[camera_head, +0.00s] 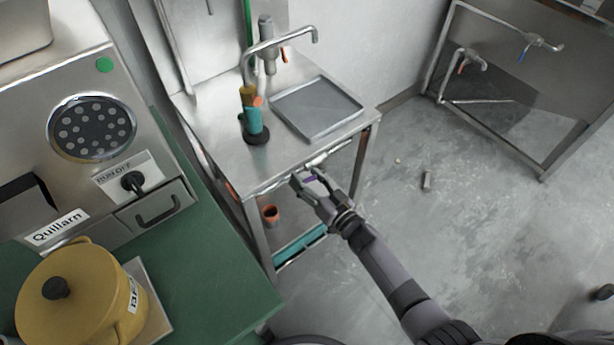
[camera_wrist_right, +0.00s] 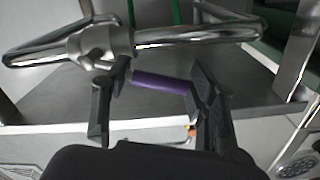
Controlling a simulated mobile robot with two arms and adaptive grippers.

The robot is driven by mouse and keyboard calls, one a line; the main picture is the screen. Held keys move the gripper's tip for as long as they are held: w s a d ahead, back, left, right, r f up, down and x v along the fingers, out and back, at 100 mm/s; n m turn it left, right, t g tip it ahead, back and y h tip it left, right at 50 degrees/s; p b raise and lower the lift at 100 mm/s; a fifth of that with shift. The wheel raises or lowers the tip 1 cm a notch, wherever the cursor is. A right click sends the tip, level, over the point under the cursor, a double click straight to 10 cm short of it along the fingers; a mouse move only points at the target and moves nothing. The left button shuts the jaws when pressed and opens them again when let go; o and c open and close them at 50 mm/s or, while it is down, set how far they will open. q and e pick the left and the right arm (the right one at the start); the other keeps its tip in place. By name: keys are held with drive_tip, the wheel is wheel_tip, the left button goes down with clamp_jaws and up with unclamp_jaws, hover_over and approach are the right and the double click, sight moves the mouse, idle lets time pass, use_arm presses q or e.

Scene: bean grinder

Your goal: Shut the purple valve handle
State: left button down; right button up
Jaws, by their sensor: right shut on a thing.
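The purple valve handle (camera_wrist_right: 160,83) lies between the two dark fingers of my right gripper (camera_wrist_right: 155,90) in the right wrist view. Its ends meet the fingers, and the gripper is shut on it. In the head view my right gripper (camera_head: 312,183) reaches to the front edge of the steel sink table, and only a small bit of the purple handle (camera_head: 310,178) shows between its fingers. A shiny metal pipe with a valve body (camera_wrist_right: 100,45) runs just beyond the handle in the right wrist view. My left gripper is in neither view.
The steel table (camera_head: 215,130) carries a faucet (camera_head: 285,42), a grey tray (camera_head: 318,108) and a teal tool (camera_head: 254,121). A green counter with a yellow pot (camera_head: 75,300) is at left. The floor at right is mostly clear.

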drive_tip(key=shift+w+d+r+m+p, duration=0.1)
drive_tip(key=shift+d+r+m+p, duration=0.05)
drive_tip(key=shift+r+m+p, duration=0.4)
drive_tip(key=shift+w+d+r+m+p, duration=0.1)
drive_tip(key=shift+d+r+m+p, duration=0.15)
drive_tip(key=shift+m, duration=0.5)
drive_tip(key=shift+a, duration=0.1)
drive_tip(key=shift+w+r+m, duration=0.2)
drive_tip(key=shift+r+m, duration=0.05)
drive_tip(key=shift+m, duration=0.05)
drive_tip(key=o, duration=1.7)
drive_tip(key=shift+w, duration=0.2)
drive_tip(key=shift+o, duration=0.2)
drive_tip(key=shift+r, duration=0.1)
drive_tip(key=shift+s+d, duration=0.2)
drive_tip(key=shift+d, duration=0.05)
drive_tip(key=f+v, duration=0.1)
drive_tip(key=v, duration=0.7)
drive_tip(key=shift+a, duration=0.15)
